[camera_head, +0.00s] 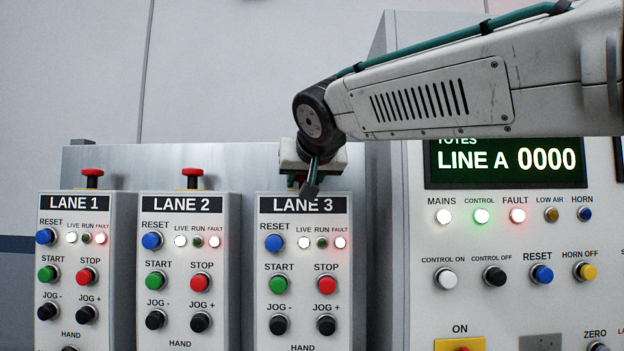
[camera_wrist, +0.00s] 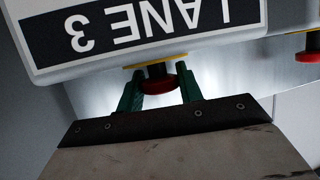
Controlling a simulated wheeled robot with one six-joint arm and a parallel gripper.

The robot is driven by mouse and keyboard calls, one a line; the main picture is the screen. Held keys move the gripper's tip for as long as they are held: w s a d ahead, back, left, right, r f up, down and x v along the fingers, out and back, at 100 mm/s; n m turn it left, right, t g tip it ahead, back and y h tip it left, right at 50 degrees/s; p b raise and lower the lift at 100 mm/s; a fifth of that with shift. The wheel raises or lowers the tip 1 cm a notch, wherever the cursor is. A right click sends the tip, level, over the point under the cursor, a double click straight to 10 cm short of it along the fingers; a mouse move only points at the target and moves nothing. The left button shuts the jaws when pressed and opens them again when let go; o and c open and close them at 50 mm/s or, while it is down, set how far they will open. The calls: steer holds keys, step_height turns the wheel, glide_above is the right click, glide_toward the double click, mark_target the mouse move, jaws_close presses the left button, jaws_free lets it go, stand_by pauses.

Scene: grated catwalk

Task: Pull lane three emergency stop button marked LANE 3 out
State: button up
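The LANE 3 emergency stop button (camera_wrist: 158,86) is a red mushroom head on a dark stem with a yellow collar, in the wrist view. It sits on the top of the LANE 3 box (camera_head: 303,270), behind its label edge. My gripper (camera_wrist: 160,85) has its green fingers on either side of the red head, with no clear gap on either side. It appears shut on the button. In the head view my gripper (camera_head: 310,182) is above the LANE 3 label and hides the button.
The LANE 1 box (camera_head: 75,260) and LANE 2 box (camera_head: 175,260) stand to the left with red stop buttons (camera_head: 92,172) on top. A taller LINE A cabinet (camera_head: 400,230) stands close on the right. A metal panel (camera_head: 245,160) rises behind the boxes.

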steer(key=shift+r, duration=0.9)
steer(key=o, duration=1)
steer(key=v, duration=0.7)
steer(key=shift+s+r, duration=0.15)
steer(key=shift+s, duration=0.2)
steer(key=shift+d, duration=0.15)
